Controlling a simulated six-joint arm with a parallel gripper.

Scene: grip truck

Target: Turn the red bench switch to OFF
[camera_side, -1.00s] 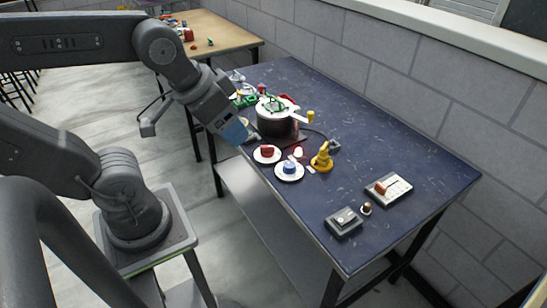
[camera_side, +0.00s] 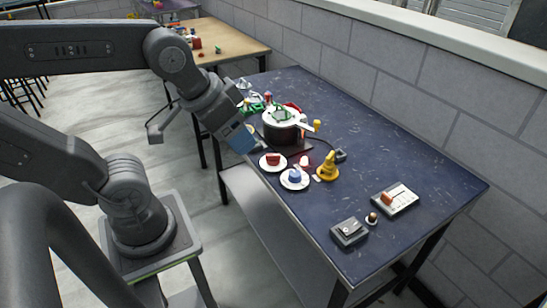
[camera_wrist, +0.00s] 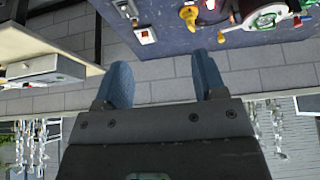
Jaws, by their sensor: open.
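The bench switch is a white panel with a red rocker (camera_side: 395,198), lying on the dark blue table near its right end. It also shows in the wrist view (camera_wrist: 145,36), beyond my fingers near the top. Its ON or OFF marking is too small to read. My gripper (camera_side: 240,138) is at the table's left edge, beside the pot and well away from the switch. In the wrist view its two blue fingers are spread apart with nothing between them (camera_wrist: 163,77).
A grey box (camera_side: 349,232) and a small round knob-like item (camera_side: 371,218) lie near the switch. A yellow figure (camera_side: 327,167), two plates with small blocks (camera_side: 295,186) and a pot (camera_side: 281,131) stand toward my gripper. A block wall (camera_side: 420,90) runs behind the table.

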